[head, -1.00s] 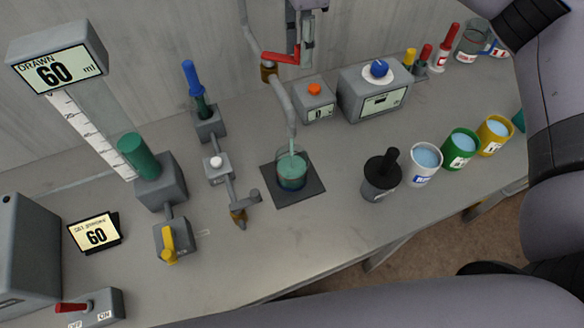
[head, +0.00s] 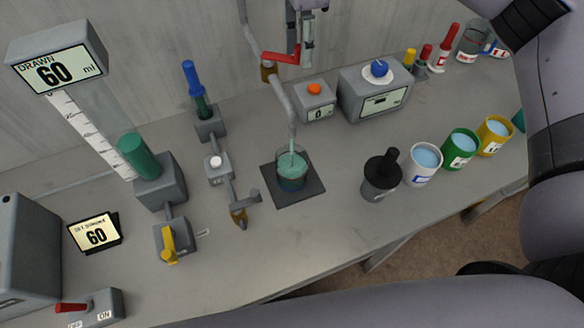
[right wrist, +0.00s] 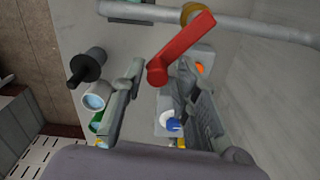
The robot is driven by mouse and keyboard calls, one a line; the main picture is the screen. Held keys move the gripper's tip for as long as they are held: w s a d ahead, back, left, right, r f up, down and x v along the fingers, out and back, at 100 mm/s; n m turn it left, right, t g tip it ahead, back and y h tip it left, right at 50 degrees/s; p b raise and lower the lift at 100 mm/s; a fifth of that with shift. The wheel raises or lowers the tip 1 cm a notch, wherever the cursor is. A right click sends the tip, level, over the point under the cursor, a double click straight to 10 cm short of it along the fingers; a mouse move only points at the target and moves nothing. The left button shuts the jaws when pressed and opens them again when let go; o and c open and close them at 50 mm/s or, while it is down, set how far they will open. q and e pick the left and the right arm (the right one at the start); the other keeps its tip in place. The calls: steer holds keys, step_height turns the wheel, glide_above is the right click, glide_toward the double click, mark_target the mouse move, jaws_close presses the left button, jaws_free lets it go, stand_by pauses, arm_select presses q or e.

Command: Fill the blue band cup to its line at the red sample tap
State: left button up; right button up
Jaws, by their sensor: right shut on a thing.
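A clear cup (head: 292,176) with a dark blue band low on its wall stands upright on a dark square pad, under the spout of a grey pipe (head: 283,97). A thin stream falls from the spout into the cup, which holds green liquid. The cup's fill line is too small to make out. The red tap lever (head: 281,57) is on this pipe above a brass fitting; it also shows in the right wrist view (right wrist: 182,45). My left gripper is not in view.
A box with an orange button (head: 315,91) and a box with a blue knob (head: 377,70) stand right of the pipe. A black-handled pot (head: 380,184) and several liquid-filled cups line the right. Valves and a "60 ml" display (head: 60,72) are left. The front middle bench is clear.

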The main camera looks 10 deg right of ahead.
steer(key=shift+s, duration=0.15)
steer(key=w+n, duration=0.1)
steer(key=n, duration=0.1)
steer(key=w+n+p, duration=0.1)
steer(key=n, duration=0.2)
steer(key=w+n+p, duration=0.1)
steer(key=w+n, duration=0.1)
steer(key=shift+n, duration=0.3)
steer(key=shift+w+n, duration=0.1)
steer(key=shift+n, duration=0.2)
steer(key=o, duration=1.1)
steer(key=shift+c, duration=0.2)
steer(key=o, duration=0.8)
steer(key=shift+o, duration=0.2)
